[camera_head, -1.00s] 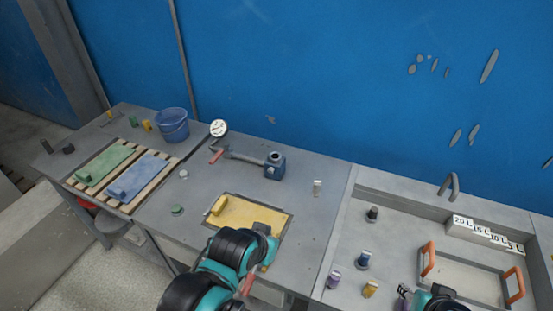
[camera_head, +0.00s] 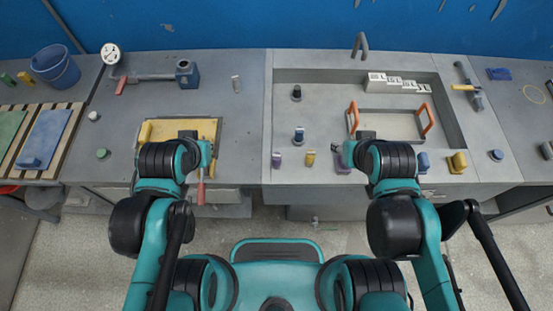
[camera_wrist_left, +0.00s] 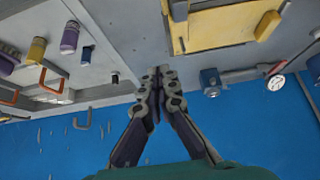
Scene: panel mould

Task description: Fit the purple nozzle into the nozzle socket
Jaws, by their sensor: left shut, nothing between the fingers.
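A small purple piece with a grey top (camera_head: 277,160) stands upright near the front edge of the right bench; it also shows in the left wrist view (camera_wrist_left: 70,38). A second, darker purple piece (camera_head: 342,160) is beside my right gripper (camera_head: 366,136), partly hidden. I cannot tell which is the nozzle. A blue-grey block with a round opening (camera_head: 187,74) ends a grey pipe at the back of the left bench; it may be the socket. My left gripper (camera_wrist_left: 158,76) is shut and empty, above the yellow mould panel's area (camera_head: 208,130). My right gripper's fingers are mostly hidden by its wrist.
A yellow piece (camera_head: 310,158) and a blue piece (camera_head: 299,135) stand close to the purple piece. A tray with orange handles (camera_head: 390,123) lies in the recess. A blue bucket (camera_head: 55,68) and a gauge (camera_head: 111,53) are at left. Bench between pipe and panel is clear.

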